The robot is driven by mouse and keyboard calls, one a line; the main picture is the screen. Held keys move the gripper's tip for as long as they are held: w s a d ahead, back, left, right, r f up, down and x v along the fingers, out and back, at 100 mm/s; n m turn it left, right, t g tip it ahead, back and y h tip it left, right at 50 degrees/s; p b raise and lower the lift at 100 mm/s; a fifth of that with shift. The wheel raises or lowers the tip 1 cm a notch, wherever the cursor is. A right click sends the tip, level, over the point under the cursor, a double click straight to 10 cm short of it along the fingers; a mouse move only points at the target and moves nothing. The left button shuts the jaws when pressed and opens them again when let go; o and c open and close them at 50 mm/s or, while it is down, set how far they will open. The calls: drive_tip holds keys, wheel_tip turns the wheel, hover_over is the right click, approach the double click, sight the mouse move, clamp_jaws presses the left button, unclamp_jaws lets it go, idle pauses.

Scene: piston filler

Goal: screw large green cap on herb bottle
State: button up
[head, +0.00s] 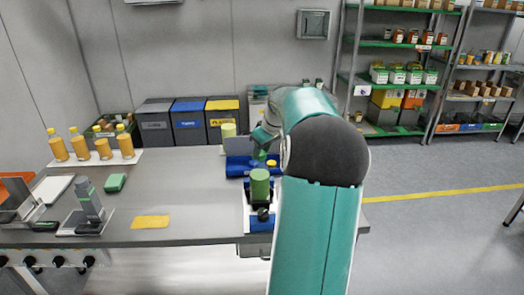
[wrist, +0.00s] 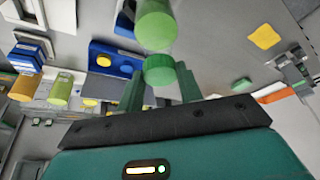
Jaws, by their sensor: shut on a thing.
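The herb bottle (head: 260,184) is a green cylinder standing upright at the right end of the workbench; it also shows at the top of the wrist view (wrist: 155,25). My gripper (head: 261,151) is behind the bottle in the head view, over the blue cap tray (head: 238,170). In the wrist view its green fingers (wrist: 160,80) are shut on the large green cap (wrist: 159,70). The cap appears close to the bottle in that view, but I cannot tell whether they touch. My arm hides the area to the right of the bottle.
A yellow cap (head: 272,163) sits in the blue tray. A pale green cylinder (head: 229,130) stands behind it. Several orange bottles (head: 102,149) stand at the left, and bins (head: 190,123) line the back. A yellow cloth (head: 150,222) lies in front. The middle of the bench is clear.

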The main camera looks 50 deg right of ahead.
drive_tip(key=shift+w, duration=0.1)
drive_tip(key=shift+f, duration=1.1)
idle(1.7)
drive_tip(key=shift+w+a+m+h, duration=0.15)
drive_tip(key=shift+m+h, duration=0.25)
drive_tip(key=shift+m, duration=0.5)
drive_tip(key=m, duration=0.2)
drive_tip(key=m+g+h, duration=0.1)
drive_tip(key=m, duration=0.2)
drive_tip(key=shift+a+h, duration=0.2)
drive_tip(key=shift+h, duration=0.1)
drive_tip(key=m, duration=0.1)
drive_tip(key=m+g+h, duration=0.1)
drive_tip(key=m, duration=0.1)
drive_tip(key=shift+w+a+m, duration=0.1)
drive_tip(key=shift+w+m, duration=0.1)
drive_tip(key=shift+m, duration=0.1)
drive_tip(key=shift+w+m+g+h, duration=0.15)
drive_tip(key=shift+m+g, duration=0.35)
drive_tip(key=shift+m, duration=0.65)
drive_tip(key=shift+s+m+g+h, duration=0.15)
drive_tip(key=shift+m+g, duration=0.35)
drive_tip(key=shift+m, duration=0.65)
drive_tip(key=o, duration=1)
